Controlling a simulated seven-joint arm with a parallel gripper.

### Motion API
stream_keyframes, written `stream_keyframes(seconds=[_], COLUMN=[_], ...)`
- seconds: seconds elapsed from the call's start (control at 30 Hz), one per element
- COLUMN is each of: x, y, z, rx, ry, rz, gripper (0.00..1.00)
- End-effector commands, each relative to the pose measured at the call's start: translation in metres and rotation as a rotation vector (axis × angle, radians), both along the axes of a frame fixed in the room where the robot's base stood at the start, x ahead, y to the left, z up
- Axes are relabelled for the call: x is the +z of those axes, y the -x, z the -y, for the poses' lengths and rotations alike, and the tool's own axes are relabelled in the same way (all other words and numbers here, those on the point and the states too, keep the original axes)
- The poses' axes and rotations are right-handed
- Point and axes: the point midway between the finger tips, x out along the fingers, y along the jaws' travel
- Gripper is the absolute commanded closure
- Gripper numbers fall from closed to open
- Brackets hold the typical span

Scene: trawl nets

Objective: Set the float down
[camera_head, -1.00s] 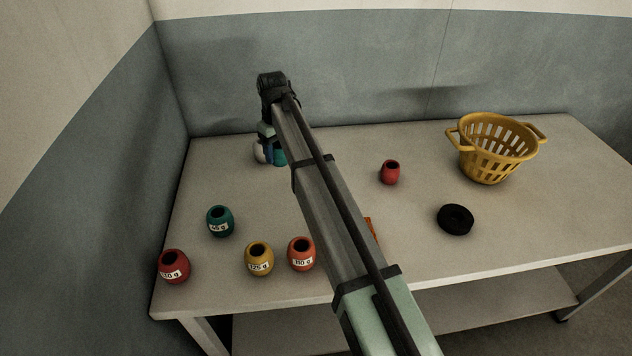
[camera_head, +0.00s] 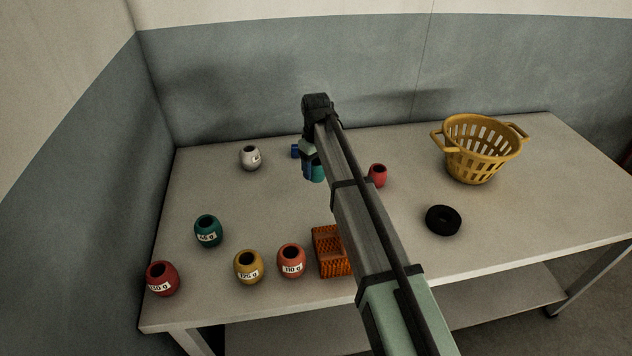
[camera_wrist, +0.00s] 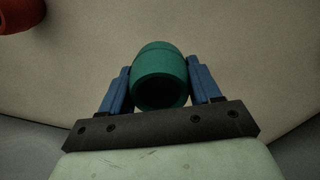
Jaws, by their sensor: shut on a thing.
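My gripper (camera_wrist: 160,88) is shut on a teal float (camera_wrist: 159,75), with one blue finger on each side of it in the wrist view. In the head view the held float (camera_head: 317,173) is partly hidden by my arm, above the back middle of the table (camera_head: 400,200). I cannot tell whether it touches the table. A red float (camera_head: 377,175) stands just to its right, and its edge also shows at the top left of the wrist view (camera_wrist: 18,14).
A white float (camera_head: 250,158) stands at the back left. A black ring (camera_head: 443,220) and yellow basket (camera_head: 480,150) are right.

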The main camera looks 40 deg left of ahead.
Motion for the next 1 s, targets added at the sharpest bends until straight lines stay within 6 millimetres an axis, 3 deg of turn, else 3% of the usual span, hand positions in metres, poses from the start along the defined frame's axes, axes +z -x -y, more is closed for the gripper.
stream_keyframes(seconds=[0.5,0.93,0.97,1.0], x=[-0.054,-0.059,-0.059,-0.059], y=[0.000,0.000,0.000,0.000], z=[0.000,0.000,0.000,0.000], rx=[0.000,0.000,0.000,0.000], ry=[0.000,-0.001,-0.001,-0.001], rz=[0.000,0.001,0.001,0.001], gripper=[0.67,0.67,0.36,0.32])
